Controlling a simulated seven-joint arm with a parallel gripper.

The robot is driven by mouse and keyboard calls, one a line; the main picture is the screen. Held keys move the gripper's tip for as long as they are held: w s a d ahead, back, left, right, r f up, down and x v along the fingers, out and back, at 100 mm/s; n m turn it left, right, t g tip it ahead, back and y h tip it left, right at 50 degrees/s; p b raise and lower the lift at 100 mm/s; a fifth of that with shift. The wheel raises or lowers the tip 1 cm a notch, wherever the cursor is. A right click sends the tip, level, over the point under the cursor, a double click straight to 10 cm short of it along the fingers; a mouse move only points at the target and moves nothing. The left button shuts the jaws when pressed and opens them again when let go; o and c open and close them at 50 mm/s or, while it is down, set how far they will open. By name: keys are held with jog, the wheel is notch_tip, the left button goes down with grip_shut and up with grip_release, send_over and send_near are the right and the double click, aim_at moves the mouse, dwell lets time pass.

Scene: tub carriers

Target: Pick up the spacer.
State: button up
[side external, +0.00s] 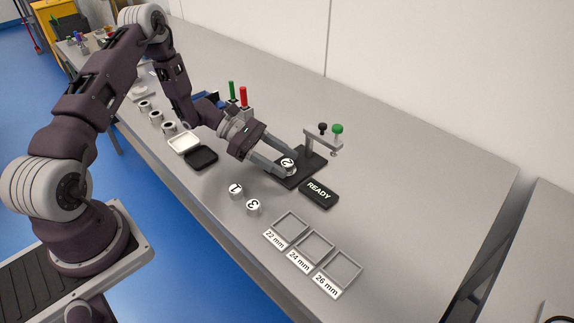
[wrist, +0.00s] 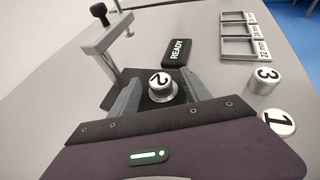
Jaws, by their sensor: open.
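A metal spacer marked 2 (side external: 288,162) stands upright on a black base plate (side external: 313,163) under a grey bracket stand. It also shows in the wrist view (wrist: 162,86), between my fingers. My gripper (side external: 294,168) is open, with one finger on each side of this spacer. In the wrist view, my gripper (wrist: 163,92) shows a gap beside the spacer; I cannot tell whether either finger touches it. Two similar spacers, marked 1 (side external: 236,191) and 3 (side external: 253,207), stand on the bench to the left of the plate.
The bracket stand (side external: 322,141) with black and green knobs rises close beside my fingers. A black READY block (side external: 319,194) lies near the plate. Three empty trays labelled 22, 24 and 26 mm (side external: 303,226) sit at the front. The bench's right side is clear.

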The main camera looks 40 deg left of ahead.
grip_shut()
jog(key=shift+r, duration=0.1)
